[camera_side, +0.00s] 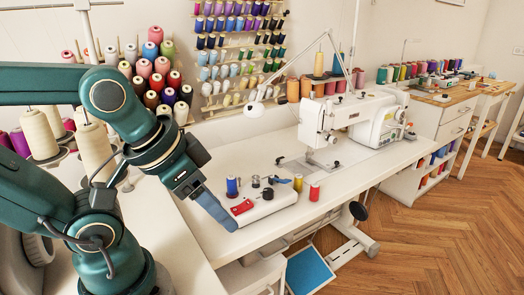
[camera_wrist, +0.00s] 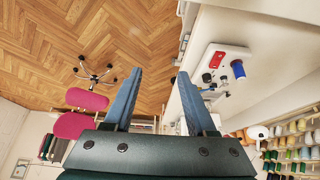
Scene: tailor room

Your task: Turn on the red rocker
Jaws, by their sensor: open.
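The red rocker (camera_side: 241,207) is set in the left end of a low white box (camera_side: 275,205) on the table's front edge. In the wrist view the rocker (camera_wrist: 216,59) shows right of my fingers, with the white box (camera_wrist: 205,76) around it. My gripper (camera_side: 230,222) points downward at the left end of the box, close beside the rocker; contact cannot be told. In the wrist view its two blue fingers (camera_wrist: 158,85) are apart with nothing between them. Whether the rocker is on or off cannot be told.
A blue thread spool (camera_side: 232,187) stands beside the rocker. A black knob (camera_side: 267,194) sits on the box. Yellow (camera_side: 298,183) and red (camera_side: 314,191) spools stand to the right. A white sewing machine (camera_side: 345,120) stands behind. The tabletop (camera_side: 215,155) behind the box is mostly clear.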

